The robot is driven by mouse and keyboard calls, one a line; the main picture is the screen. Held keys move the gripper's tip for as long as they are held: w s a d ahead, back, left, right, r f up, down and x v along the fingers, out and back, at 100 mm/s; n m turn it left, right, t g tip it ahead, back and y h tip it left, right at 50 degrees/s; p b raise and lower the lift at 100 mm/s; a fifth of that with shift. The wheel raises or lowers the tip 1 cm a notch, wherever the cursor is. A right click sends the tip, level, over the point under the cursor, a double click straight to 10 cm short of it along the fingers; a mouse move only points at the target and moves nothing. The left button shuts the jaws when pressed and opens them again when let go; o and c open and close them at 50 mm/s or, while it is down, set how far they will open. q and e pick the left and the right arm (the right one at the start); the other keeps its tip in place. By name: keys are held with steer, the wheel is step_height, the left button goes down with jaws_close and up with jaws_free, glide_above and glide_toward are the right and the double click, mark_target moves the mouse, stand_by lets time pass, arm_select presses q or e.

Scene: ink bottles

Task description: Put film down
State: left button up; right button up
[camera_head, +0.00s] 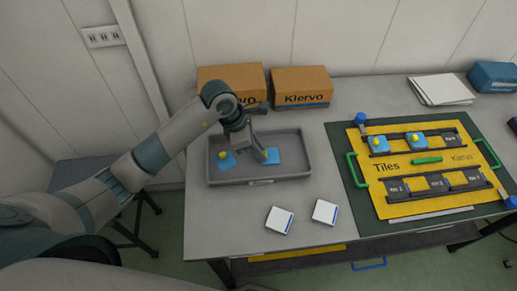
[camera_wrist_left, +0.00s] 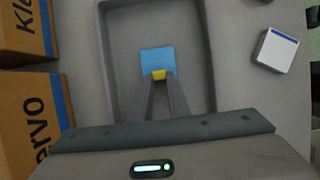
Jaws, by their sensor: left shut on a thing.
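My left gripper (camera_head: 264,160) reaches down into the grey tray (camera_head: 305,165) and is shut on the yellow knob of a blue film (camera_head: 273,155). In the left wrist view, the fingertips (camera_wrist_left: 159,80) meet at the yellow knob, and the blue film (camera_wrist_left: 157,58) shows beyond them. I cannot tell whether this film touches the tray floor. Another blue film (camera_head: 227,163) with a yellow knob lies at the left in the tray. My right gripper is not in view.
A yellow board (camera_head: 375,183) marked "Tiles" lies on a dark green mat, with blue knobbed pieces and dark tiles in its slots. Two white tiles (camera_head: 279,220) (camera_head: 325,212) lie in front of the tray. Cardboard boxes (camera_head: 301,88) stand behind it.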

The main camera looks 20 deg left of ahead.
arm_select(q)
steer(key=shift+f, duration=0.25)
steer(key=o, duration=0.7)
steer(key=shift+r, duration=0.1)
steer(key=shift+r+p, duration=0.3)
steer(key=shift+r, duration=0.05)
steer(key=shift+a+r, duration=0.1)
steer(key=shift+r, duration=0.1)
steer(key=shift+b+v, duration=2.05)
steer(key=shift+v, duration=3.75)
